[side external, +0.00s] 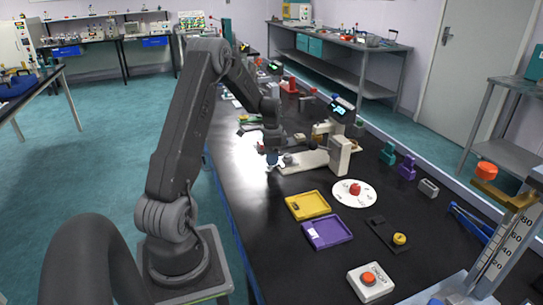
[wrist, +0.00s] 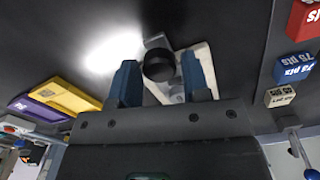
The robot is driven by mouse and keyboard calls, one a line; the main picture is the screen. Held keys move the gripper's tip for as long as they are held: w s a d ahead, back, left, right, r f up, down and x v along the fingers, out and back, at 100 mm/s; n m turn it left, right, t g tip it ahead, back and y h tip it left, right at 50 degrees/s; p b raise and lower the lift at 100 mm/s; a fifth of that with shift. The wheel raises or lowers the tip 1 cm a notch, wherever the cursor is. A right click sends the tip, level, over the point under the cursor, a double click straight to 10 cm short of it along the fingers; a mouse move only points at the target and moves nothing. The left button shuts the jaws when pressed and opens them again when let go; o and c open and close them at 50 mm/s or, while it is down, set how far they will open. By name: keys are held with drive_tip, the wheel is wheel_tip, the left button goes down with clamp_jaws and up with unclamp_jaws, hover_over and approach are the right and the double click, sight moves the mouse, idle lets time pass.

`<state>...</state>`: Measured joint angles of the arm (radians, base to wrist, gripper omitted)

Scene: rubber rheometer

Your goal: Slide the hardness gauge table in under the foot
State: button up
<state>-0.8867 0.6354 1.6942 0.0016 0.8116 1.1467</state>
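The hardness gauge (side external: 340,155) is a cream stand with a lit display (side external: 339,110) on the black bench. Its pale base (side external: 303,162) reaches left toward my gripper (side external: 273,160). In the wrist view my two blue fingers (wrist: 160,72) are apart. A round black knob (wrist: 159,65) shows between their tips, on a grey plate (wrist: 157,41) over the pale base (wrist: 205,60). This looks like the gauge table. Whether the fingers touch the knob I cannot tell. The foot is not clearly visible in either view.
A yellow tray (side external: 307,205) and purple tray (side external: 327,232) lie nearer the camera, with a white disc (side external: 345,199) beside them. Green (side external: 388,153), purple (side external: 407,168) and grey (side external: 428,188) blocks stand along the right edge.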

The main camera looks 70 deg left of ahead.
sight(292, 160)
clamp_jaws()
drive_tip(key=w, duration=0.7)
drive_tip(key=shift+w, duration=0.35)
drive_tip(key=shift+o, duration=1.6)
unclamp_jaws()
drive_tip(key=shift+r, duration=0.15)
wheel_tip(292, 160, up, 14)
drive_tip(key=shift+f, duration=0.2)
